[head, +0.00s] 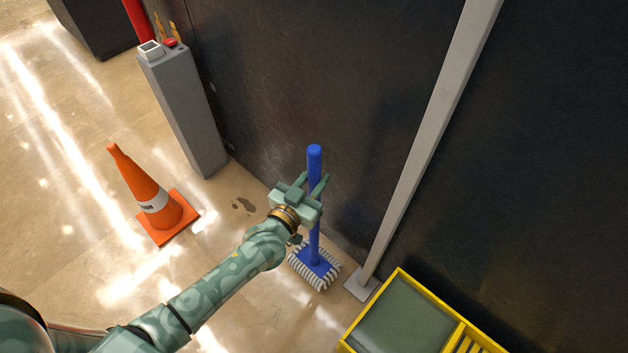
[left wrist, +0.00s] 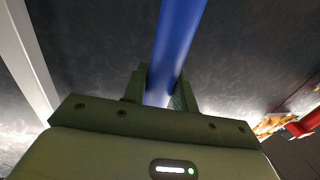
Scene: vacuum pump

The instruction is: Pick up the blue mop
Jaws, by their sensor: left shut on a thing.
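The blue mop (head: 315,245) stands close to the dark wall, its blue handle upright and its blue head with white fringe at floor level. Whether the fringe touches the floor is hard to tell. My left gripper (head: 314,186) is shut around the upper part of the handle, below its rounded top. In the left wrist view the blue handle (left wrist: 178,45) runs between the two fingers of the gripper (left wrist: 162,92). My right gripper is not in view.
An orange traffic cone (head: 145,190) stands on the floor to the left. A grey pedestal (head: 185,110) with a red button is against the wall.

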